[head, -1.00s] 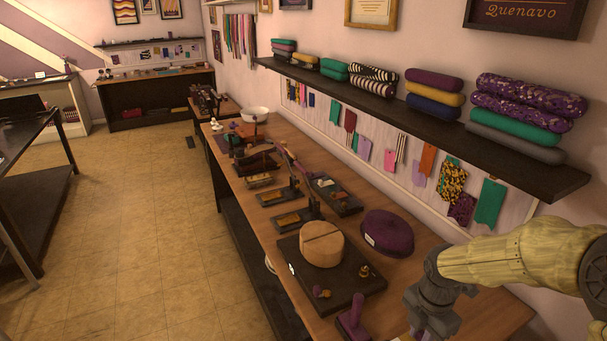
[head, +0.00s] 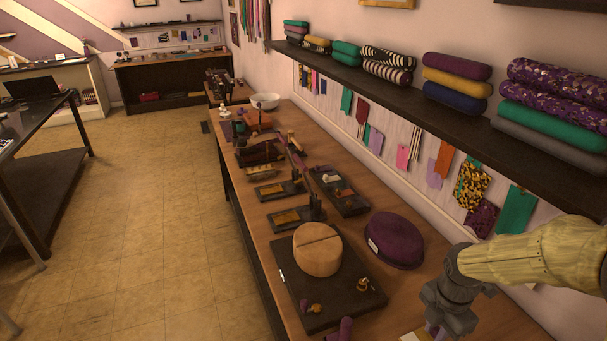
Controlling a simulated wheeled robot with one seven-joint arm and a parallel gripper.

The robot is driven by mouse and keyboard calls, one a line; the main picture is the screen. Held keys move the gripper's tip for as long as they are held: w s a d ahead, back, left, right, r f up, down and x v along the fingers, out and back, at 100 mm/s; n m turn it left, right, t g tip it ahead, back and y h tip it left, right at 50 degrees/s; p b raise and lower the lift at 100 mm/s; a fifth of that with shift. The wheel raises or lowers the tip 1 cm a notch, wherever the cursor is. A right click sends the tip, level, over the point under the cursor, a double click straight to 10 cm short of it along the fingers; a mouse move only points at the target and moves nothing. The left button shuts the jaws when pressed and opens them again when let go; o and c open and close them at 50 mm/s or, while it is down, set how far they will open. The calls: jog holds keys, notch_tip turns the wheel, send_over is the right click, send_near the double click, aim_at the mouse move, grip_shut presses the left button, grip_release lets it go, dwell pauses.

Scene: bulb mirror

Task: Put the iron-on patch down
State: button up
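My gripper (head: 436,330) hangs at the bottom right over the near part of the wooden workbench (head: 433,268), pointing down. Its fingertips are at the lower edge of the picture, so I cannot tell whether it is open or shut. A small purple piece shows at the fingers, and a pale flat piece (head: 413,337) is just left of them, mostly cut off. I cannot tell whether either is the iron-on patch, nor whether the gripper holds anything.
Left of my gripper, a dark board (head: 288,285) bears a tan hat block (head: 317,250) and small knobs. A purple hat (head: 394,240) lies behind it. Tools crowd the far bench. A dark wall shelf (head: 400,95) with folded cloth overhangs the back. The floor (head: 150,230) at left is clear.

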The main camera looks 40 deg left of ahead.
jog(key=shift+w+f+b, duration=0.2)
jog(key=shift+f+b, duration=0.35)
jog(key=shift+f, duration=0.55)
jog(key=shift+w+f, duration=0.2)
jog(key=shift+s+r, duration=0.1)
jog(key=shift+f, duration=3.15)
jog(key=shift+f, duration=1.9)
